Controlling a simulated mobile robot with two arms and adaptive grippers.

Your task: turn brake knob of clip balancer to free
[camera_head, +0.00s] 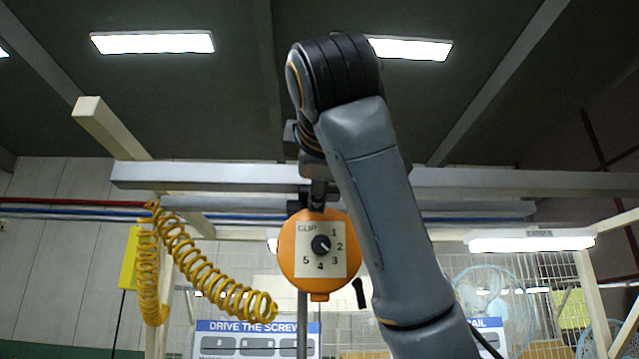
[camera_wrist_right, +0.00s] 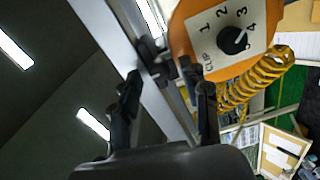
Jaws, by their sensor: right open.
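The clip balancer (camera_head: 287,257) is a round orange housing hanging under a grey beam. Its pale face reads CLIP with numbers 1 to 5 around a black knob (camera_head: 321,245), whose light mark points to the lower right. The balancer (camera_wrist_right: 180,42) and black knob (camera_wrist_right: 233,40) also show in the right wrist view. No knob marked brake or free can be read. My right gripper (camera_wrist_right: 168,82) is open, its fingers apart below a dark fitting (camera_wrist_right: 154,62) at the balancer's top. In the head view my right gripper (camera_head: 318,190) is just above the housing, partly hidden by my arm. My left gripper is out of view.
A grey overhead beam (camera_head: 220,177) runs behind my right arm. A coiled yellow hose (camera_head: 205,270) hangs left of the balancer. A small black handle-like piece (camera_head: 360,293) is to its lower right. A blue-headed sign (camera_head: 250,327) stands below.

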